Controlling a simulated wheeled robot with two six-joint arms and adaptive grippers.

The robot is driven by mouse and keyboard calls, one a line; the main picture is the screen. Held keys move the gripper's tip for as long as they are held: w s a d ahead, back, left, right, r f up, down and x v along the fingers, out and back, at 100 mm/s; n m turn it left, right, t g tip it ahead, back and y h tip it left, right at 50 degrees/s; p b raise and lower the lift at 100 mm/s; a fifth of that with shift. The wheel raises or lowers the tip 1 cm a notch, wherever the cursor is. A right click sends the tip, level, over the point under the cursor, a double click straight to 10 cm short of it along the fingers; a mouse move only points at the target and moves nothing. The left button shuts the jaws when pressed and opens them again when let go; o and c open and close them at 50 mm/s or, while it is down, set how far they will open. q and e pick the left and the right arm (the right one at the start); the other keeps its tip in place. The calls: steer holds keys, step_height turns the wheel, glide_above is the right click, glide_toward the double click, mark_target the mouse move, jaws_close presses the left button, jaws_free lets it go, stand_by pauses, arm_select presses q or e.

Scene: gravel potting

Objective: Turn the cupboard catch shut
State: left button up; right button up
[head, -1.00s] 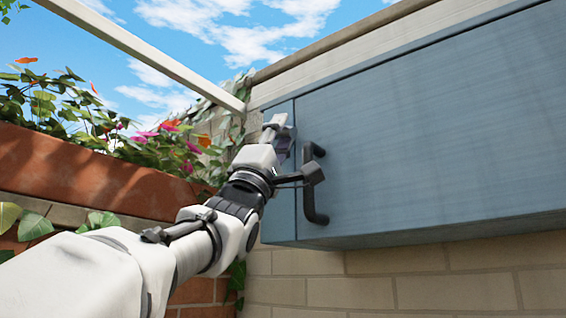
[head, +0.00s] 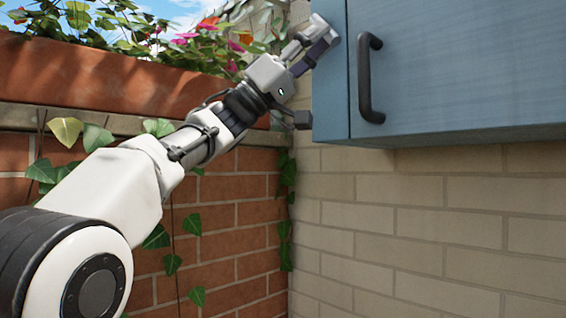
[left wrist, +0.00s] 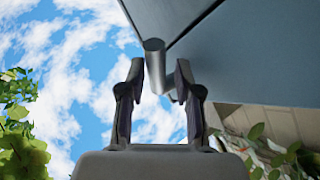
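The blue cupboard (head: 460,75) hangs on the wall at the upper right, with a dark bar handle (head: 370,80) near its left side. My left gripper (head: 318,40) is at the cupboard's left edge, left of the handle. In the left wrist view, the catch, a grey metal bar (left wrist: 155,62), stands between the two fingers of my left gripper (left wrist: 157,80). The fingers are apart, with a narrow gap showing on each side of the bar. In the head view the gripper largely hides the catch. The right gripper is out of view.
A brick planter (head: 90,85) with flowers and trailing ivy stands to the left, behind my arm. A pale brick wall (head: 430,215) runs below the cupboard. The space in front of that wall looks clear.

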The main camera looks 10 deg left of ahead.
arm_select(q)
steer(key=w+d+f+b+v, duration=0.1)
steer(key=b+v, duration=0.3)
steer(key=v, duration=0.4)
steer(key=w+a+f+n+t+y, duration=0.1)
steer(key=w+f+n+t+y, duration=0.2)
steer(key=f, duration=0.7)
steer(key=w+a+f+n+t+y+b, duration=0.1)
steer(key=w+f+n+t+y, duration=0.3)
steer(key=w+f+n+t, duration=0.4)
steer(key=w+a+f+t, duration=0.1)
steer(key=w+f+t, duration=0.1)
steer(key=w+f, duration=0.1)
steer(key=shift+w+a, duration=0.35)
steer(key=shift+w, duration=0.25)
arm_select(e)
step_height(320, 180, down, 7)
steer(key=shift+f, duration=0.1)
